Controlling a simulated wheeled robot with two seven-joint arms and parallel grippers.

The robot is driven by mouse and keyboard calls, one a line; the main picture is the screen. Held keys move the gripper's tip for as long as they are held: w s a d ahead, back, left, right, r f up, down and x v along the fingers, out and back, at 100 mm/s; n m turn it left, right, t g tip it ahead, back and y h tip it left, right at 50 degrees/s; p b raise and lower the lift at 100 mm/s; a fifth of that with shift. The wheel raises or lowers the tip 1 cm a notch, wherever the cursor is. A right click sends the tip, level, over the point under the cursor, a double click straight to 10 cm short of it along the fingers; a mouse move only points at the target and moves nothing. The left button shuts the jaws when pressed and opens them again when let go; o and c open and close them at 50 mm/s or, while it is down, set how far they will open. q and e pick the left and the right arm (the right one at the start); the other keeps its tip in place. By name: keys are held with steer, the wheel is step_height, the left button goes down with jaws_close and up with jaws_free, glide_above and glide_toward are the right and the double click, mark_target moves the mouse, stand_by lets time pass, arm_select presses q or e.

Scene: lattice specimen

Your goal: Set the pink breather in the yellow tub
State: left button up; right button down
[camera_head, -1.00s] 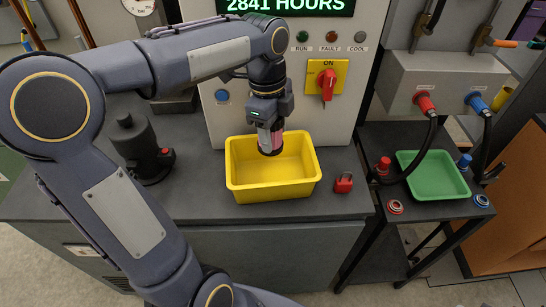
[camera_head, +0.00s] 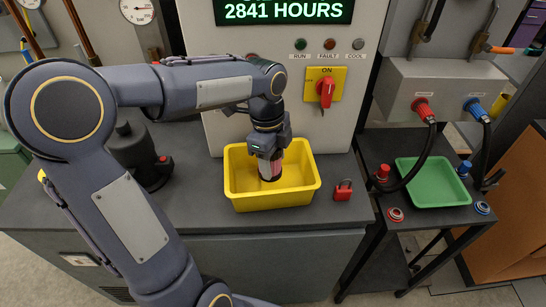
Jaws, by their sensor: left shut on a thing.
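The yellow tub (camera_head: 275,200) stands on the dark grey bench top in front of the pale machine panel. My left gripper (camera_head: 270,166) points down into the tub from above and is shut on the pink breather (camera_head: 266,170). The breather is a small cylinder with pink sides and a dark lower end. It hangs inside the tub's opening, mostly hidden by the gripper. I cannot tell whether its lower end touches the tub floor. My right gripper is not in view.
A red padlock (camera_head: 343,190) lies right of the tub. A dark cylindrical unit (camera_head: 138,157) stands at the left behind my arm. A red switch (camera_head: 326,90) is on the panel. A green tray (camera_head: 433,184) sits on the right-hand cart.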

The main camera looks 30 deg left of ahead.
arm_select(q)
steer(key=shift+f, duration=0.25)
steer(key=o, duration=1.1)
steer(key=shift+c, duration=0.2)
steer(key=shift+r, duration=0.25)
steer(key=r, duration=0.4)
steer(key=a+r+p, duration=0.1)
steer(key=r, duration=0.7)
steer(key=shift+a+r, duration=0.15)
steer(key=shift+r, duration=0.2)
